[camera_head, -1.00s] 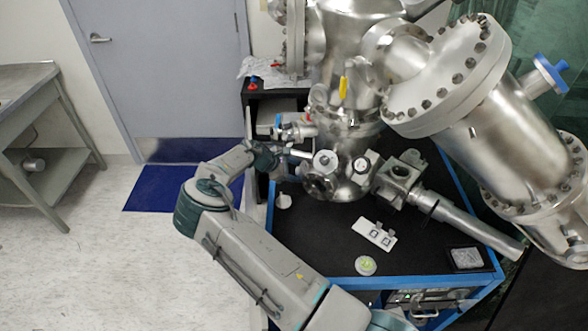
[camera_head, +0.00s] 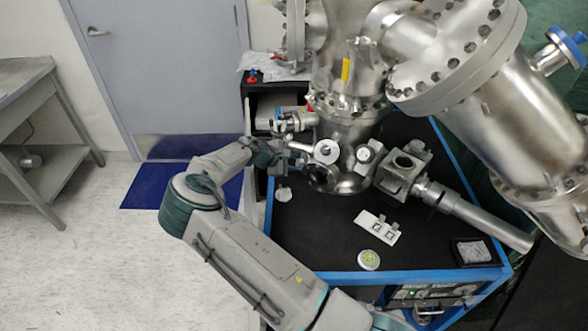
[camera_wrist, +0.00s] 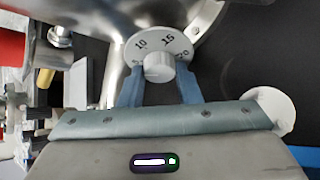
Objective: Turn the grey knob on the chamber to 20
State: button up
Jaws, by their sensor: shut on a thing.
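In the wrist view, the grey knob (camera_wrist: 158,66) sits at the middle of a pale round dial (camera_wrist: 153,40) with black numbers. I can read 10 at its upper left and 15 at its upper right; a number further right looks like 20. I cannot make out a pointer mark. My gripper (camera_wrist: 160,82) is shut on the knob, with one blue finger on each side. In the head view, my gripper (camera_head: 283,150) is at the left side of the metal chamber (camera_head: 345,135). The knob cannot be made out there.
The chamber stands on a black table top (camera_head: 310,240) with blue edges. A white plate (camera_head: 377,228), a small round container (camera_head: 368,260) and a metal tube (camera_head: 480,222) are to the right. A large flanged cylinder (camera_head: 515,120) overhangs the right side. Floor at left is open.

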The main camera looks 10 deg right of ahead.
jog(key=shift+m+t+b, duration=0.3)
jog(key=shift+m+b, duration=0.3)
jog(key=shift+b, duration=0.15)
jog(key=o, duration=1)
jog(key=shift+c, duration=0.2)
jog(key=shift+r+p, duration=0.1)
jog(key=shift+p, duration=0.2)
